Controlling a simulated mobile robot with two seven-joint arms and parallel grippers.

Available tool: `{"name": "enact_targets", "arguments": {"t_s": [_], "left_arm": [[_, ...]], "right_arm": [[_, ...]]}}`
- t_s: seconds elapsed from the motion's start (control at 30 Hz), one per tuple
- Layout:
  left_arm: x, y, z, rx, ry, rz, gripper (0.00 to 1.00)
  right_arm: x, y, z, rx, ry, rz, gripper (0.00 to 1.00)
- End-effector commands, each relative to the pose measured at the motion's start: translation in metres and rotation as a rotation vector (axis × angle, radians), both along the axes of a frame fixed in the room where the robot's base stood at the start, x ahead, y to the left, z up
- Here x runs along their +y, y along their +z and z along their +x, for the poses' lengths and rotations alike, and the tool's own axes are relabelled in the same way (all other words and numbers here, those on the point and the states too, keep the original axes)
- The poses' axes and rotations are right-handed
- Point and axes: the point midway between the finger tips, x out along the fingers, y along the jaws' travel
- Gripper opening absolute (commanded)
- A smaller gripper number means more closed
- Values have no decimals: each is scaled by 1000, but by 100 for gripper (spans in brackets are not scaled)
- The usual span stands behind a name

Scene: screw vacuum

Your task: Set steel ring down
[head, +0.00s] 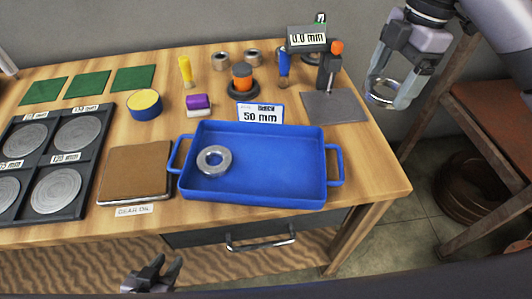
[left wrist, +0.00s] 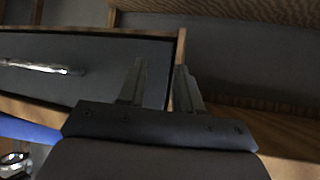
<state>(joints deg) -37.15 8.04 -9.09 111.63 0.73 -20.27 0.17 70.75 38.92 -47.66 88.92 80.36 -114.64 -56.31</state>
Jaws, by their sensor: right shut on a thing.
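My right gripper (head: 394,84) is at the upper right of the head view, shut on a steel ring (head: 384,91). It holds the ring in the air, beyond the table's right edge and to the right of the grey plate (head: 335,107). A second steel ring (head: 214,160) lies flat in the left part of the blue tray (head: 285,196). My left gripper (head: 165,272) is low in front of the table, open and empty; its two fingers (left wrist: 160,85) stand apart in the left wrist view.
A height gauge reading 0.0 mm (head: 307,39) stands behind the grey plate. A "50 mm" card (head: 260,114) stands behind the tray. A brown pad (head: 134,173) and a dark rack of discs (head: 45,160) lie left. Several small rings and brushes stand at the back.

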Motion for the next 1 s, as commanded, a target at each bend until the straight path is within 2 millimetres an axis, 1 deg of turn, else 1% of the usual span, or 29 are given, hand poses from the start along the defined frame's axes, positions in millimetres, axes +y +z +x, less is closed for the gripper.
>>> {"name": "enact_targets", "arguments": {"t_s": [0.03, 0.1, 0.2, 0.3, 0.4, 0.47, 0.57, 0.67, 0.9, 1.0], "left_arm": [[0, 10, 0, 0, 0, 0, 34], [0, 16, 0, 0, 0, 0, 34], [0, 24, 0, 0, 0, 0, 34], [0, 29, 0, 0, 0, 0, 34], [0, 32, 0, 0, 0, 0, 34], [0, 33, 0, 0, 0, 0, 34], [0, 32, 0, 0, -1, -1, 34], [0, 31, 0, 0, -1, -1, 34], [-1, 29, 0, 0, -1, -1, 34], [-1, 29, -1, 0, -1, -1, 34]], "right_arm": [[25, 6, -4, -1, 22, 0, 36], [53, 7, -11, -1, 31, -2, 36], [90, 8, -22, -1, 42, 0, 36], [119, 10, -33, -5, 49, 4, 36], [138, 10, -42, -7, 53, 8, 36], [144, 9, -45, -7, 52, 10, 36], [148, -2, -48, -6, 52, 10, 36], [147, -25, -48, -3, 50, 8, 36], [147, -89, -48, -3, 51, 9, 36], [147, -113, -48, -4, 52, 9, 36]]}}
